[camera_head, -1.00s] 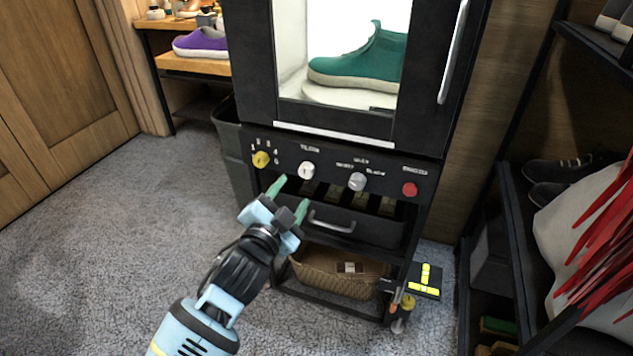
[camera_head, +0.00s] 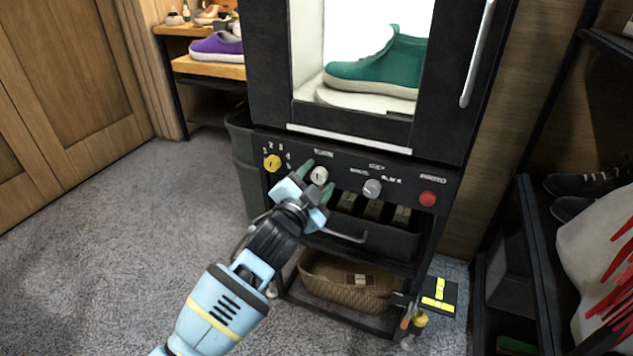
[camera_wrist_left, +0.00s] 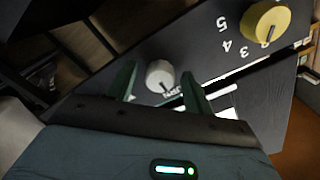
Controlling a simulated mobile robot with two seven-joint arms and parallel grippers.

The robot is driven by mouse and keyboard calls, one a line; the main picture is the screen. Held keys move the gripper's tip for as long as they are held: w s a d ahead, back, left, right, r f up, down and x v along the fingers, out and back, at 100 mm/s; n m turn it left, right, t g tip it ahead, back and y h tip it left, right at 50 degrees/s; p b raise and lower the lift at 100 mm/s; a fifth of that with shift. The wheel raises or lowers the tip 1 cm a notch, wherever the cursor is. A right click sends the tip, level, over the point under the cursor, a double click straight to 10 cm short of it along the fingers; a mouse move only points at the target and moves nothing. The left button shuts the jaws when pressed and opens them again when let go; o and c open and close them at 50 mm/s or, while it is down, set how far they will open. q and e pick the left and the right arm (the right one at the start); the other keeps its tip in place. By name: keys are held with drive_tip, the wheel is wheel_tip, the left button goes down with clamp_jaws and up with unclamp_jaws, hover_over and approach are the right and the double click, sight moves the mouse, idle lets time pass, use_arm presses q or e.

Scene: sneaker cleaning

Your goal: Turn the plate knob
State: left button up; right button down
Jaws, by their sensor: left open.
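The black control panel (camera_head: 344,168) carries a white knob (camera_head: 319,176) under a label that looks like "TURN". In the left wrist view the white knob (camera_wrist_left: 160,76) lies ahead, between the two green fingertips. My left gripper (camera_head: 316,179) is open, its green fingers on either side of the white knob. Whether they touch it I cannot tell. A yellow numbered knob (camera_head: 272,163) is to the left and a grey knob (camera_head: 372,188) to the right. A teal sneaker (camera_head: 378,68) stands on a pale round plate (camera_head: 365,99) inside the lit cabinet. My right gripper is out of view.
A red button (camera_head: 428,199) is at the panel's right end. A drawer handle (camera_head: 345,236) juts out below the panel. A wicker basket (camera_head: 345,284) sits on the lower shelf. Shoe racks flank the cabinet; carpet at the left is clear.

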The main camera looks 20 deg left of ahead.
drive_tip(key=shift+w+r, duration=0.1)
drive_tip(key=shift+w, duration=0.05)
use_arm(q)
drive_tip(key=shift+c, duration=1.1)
drive_tip(key=c, duration=0.8)
drive_tip(key=shift+o, duration=0.2)
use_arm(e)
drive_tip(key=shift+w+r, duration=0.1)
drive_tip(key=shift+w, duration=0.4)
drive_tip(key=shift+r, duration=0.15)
